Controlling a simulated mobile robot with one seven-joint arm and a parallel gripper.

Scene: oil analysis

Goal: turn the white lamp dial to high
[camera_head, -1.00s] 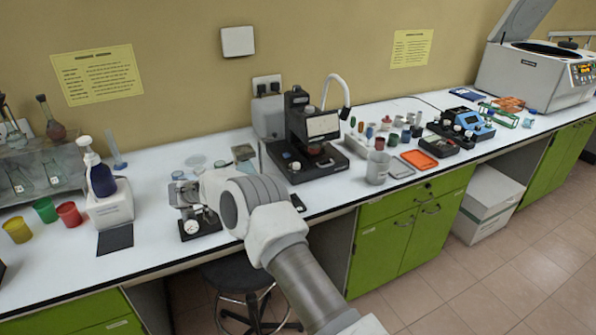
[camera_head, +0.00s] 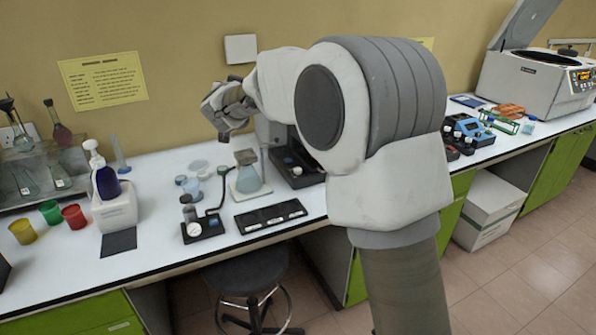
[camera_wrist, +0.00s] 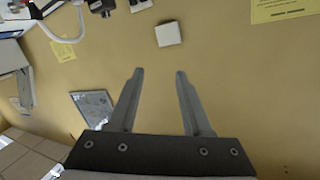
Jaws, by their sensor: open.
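The black lamp device (camera_head: 281,161) stands on the white bench. Only part of its base shows in the head view, because my arm covers the rest. A small pale knob is faintly visible on this base, but I cannot read its setting. In the wrist view, which is upside down, a white gooseneck lamp arm (camera_wrist: 66,38) shows at the top left. My gripper (camera_head: 217,112) is raised near the wall, up and left of the device. In the wrist view my gripper (camera_wrist: 159,72) is open and empty, with wall between its fingers.
A flask of bluish liquid (camera_head: 248,178), a small black gauge stand (camera_head: 205,228) and a dark flat strip (camera_head: 269,216) lie on the bench to the left. A white wall plate (camera_wrist: 168,34) is near my fingers. A stool (camera_head: 247,273) stands below.

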